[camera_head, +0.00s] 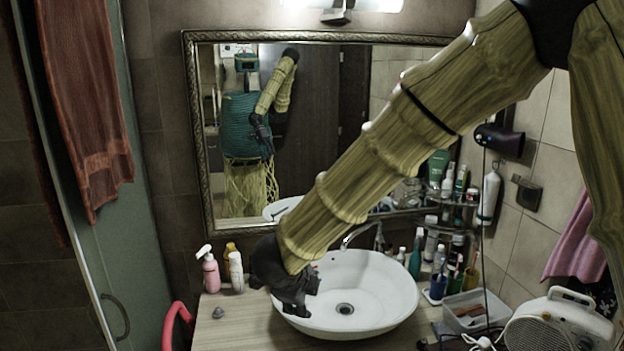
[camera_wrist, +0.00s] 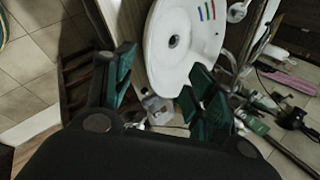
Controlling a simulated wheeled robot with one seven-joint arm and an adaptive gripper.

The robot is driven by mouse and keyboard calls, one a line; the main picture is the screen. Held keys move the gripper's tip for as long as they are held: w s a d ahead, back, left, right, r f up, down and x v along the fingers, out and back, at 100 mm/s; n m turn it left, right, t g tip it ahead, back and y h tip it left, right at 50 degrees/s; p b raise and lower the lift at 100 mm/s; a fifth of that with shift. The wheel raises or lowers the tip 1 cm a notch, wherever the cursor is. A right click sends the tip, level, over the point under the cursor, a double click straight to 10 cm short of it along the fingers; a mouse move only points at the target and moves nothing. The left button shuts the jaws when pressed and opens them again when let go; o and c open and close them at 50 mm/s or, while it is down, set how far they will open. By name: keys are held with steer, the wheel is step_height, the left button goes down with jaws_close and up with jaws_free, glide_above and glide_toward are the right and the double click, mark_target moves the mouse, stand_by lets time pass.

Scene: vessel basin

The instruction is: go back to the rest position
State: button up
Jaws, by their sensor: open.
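My gripper (camera_head: 296,303) is at the left rim of the white vessel basin (camera_head: 385,312) in the head view, low over the basin's edge. My arm reaches down to it from the upper right. In the wrist view, the two dark green finger pads of my gripper (camera_wrist: 162,85) stand wide apart with nothing held between them. The basin also shows beyond the fingers in the wrist view (camera_wrist: 180,65). Whether the gripper touches the rim cannot be told.
Pink, yellow and white bottles (camera_head: 211,272) stand left of the basin on the wooden counter (camera_head: 250,322). Several bottles (camera_head: 437,285) and a clear box (camera_head: 470,312) crowd the right side. A white heater (camera_head: 558,322) stands front right. A framed mirror (camera_head: 325,120) hangs behind.

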steer(key=s+d+f+n+g+b, duration=0.1)
steer(key=s+d+f+n+b, duration=0.3)
steer(key=f, duration=0.7)
steer(key=s+d+f+n, duration=0.25)
steer(key=d+f, duration=0.35)
steer(key=f, duration=0.5)
steer(key=s+d+f+n+g+b, duration=0.15)
steer(key=d+f+n, duration=0.25)
steer(key=f, duration=0.7)
steer(key=s+d+f+n+g+y+b, duration=0.1)
steer(key=s+d+f+n, duration=0.4)
steer(key=s+f, duration=0.6)
steer(key=s+d+f+n+g+y+b, duration=0.1)
steer(key=s+d+f+n+g+b, duration=0.2)
steer(key=s+f, duration=0.7)
steer(key=s+d+n+b, duration=0.2)
steer(key=s, duration=0.6)
steer(key=shift+d+f+n+b, duration=0.3)
steer(key=shift+d+f+n, duration=0.05)
steer(key=shift+f, duration=0.05)
